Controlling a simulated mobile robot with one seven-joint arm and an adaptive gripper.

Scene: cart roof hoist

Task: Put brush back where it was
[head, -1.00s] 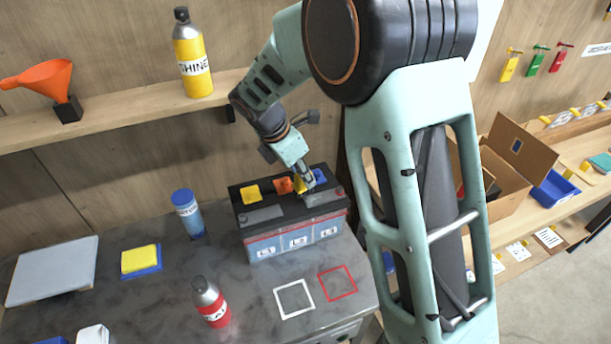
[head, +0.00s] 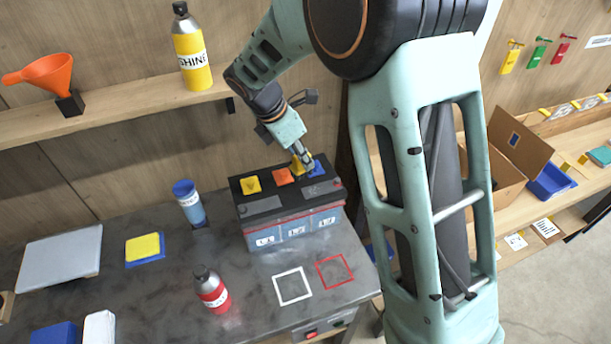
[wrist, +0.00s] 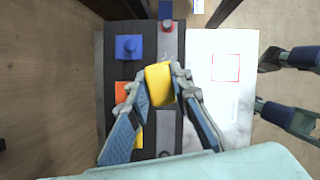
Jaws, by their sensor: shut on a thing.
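My gripper (head: 302,163) is over the top of a black and grey-blue battery (head: 292,235) on the dark bench. It is shut on a yellow block (wrist: 158,83). I cannot tell from its shape whether this block is the brush, and no other thing is clearly a brush. In the wrist view the block lies between the fingertips above the battery top (wrist: 170,120), beside a blue cap (wrist: 128,47) and an orange cap (wrist: 122,92). Another yellow cap (head: 251,185) sits at the left end of the battery top. Any gap under the block is hidden.
On the bench stand a blue bottle (head: 189,203), a red bottle (head: 211,290) and a yellow sponge on a blue base (head: 145,247). White (head: 292,286) and red (head: 334,271) square outlines are empty. The shelf above holds a funnel (head: 45,75) and a yellow bottle (head: 190,50).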

